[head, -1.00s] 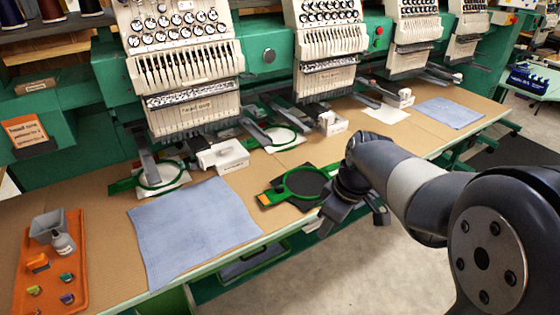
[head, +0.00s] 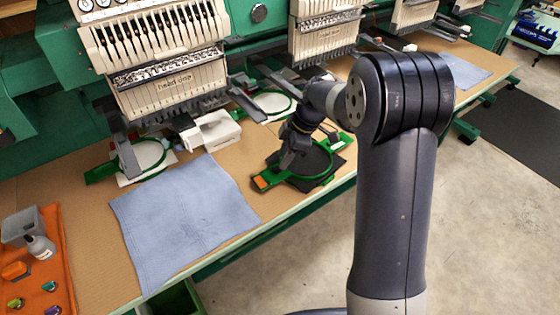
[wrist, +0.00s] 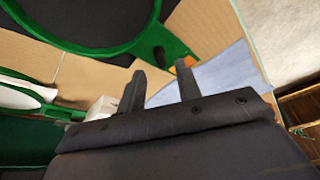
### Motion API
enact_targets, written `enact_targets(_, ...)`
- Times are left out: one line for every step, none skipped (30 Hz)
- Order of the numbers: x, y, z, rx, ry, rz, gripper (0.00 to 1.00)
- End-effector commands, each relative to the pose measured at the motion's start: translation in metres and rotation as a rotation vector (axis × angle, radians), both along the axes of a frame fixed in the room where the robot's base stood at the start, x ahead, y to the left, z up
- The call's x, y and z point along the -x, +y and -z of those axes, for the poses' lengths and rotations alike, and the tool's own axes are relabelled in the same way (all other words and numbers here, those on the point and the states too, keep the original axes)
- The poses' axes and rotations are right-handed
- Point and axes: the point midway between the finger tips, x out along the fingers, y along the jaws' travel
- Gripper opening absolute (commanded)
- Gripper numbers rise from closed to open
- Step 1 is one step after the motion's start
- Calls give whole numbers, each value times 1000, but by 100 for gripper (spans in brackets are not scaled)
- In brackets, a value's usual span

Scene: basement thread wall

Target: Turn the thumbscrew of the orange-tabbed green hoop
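The orange-tabbed green hoop (head: 331,170) lies on the table, with dark cloth inside its ring and its orange tab (head: 261,183) at the left end. My gripper (head: 289,166) hangs over the hoop's left part and hides some of the ring. In the wrist view the green ring (wrist: 120,48) fills the upper left, and a bit of the orange tab (wrist: 183,67) shows beyond the fingertips. My two fingers (wrist: 160,72) stand apart with nothing between them.
A blue cloth (head: 180,220) lies left of the hoop. A white box (head: 210,131) and other green hoops (head: 140,158) sit under the machine heads (head: 150,65). An orange tray (head: 50,265) with small items is at far left. Open floor lies right of the table.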

Motion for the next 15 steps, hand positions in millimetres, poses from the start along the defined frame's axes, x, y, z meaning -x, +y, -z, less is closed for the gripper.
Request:
enact_targets(1, 3, 8, 0, 3, 0, 33)
enact_targets(1, 5, 12, 0, 3, 0, 33)
enact_targets(1, 7, 17, 0, 2, 0, 33)
enact_targets(1, 9, 20, -1, 3, 1, 33)
enact_targets(1, 10, 23, 0, 3, 1, 33)
enact_targets(1, 11, 27, 0, 2, 1, 33)
enact_targets(1, 12, 29, 0, 1, 2, 33)
enact_targets(1, 13, 30, 0, 0, 1, 33)
enact_targets(1, 13, 32, 0, 1, 2, 33)
enact_targets(1, 14, 33, 0, 1, 2, 33)
enact_targets(1, 14, 34, 0, 1, 2, 33)
enact_targets(1, 14, 34, 0, 0, 2, 33)
enact_targets(1, 14, 34, 0, 0, 2, 33)
enact_targets(1, 14, 34, 0, 0, 2, 33)
enact_targets(1, 14, 34, 0, 0, 2, 33)
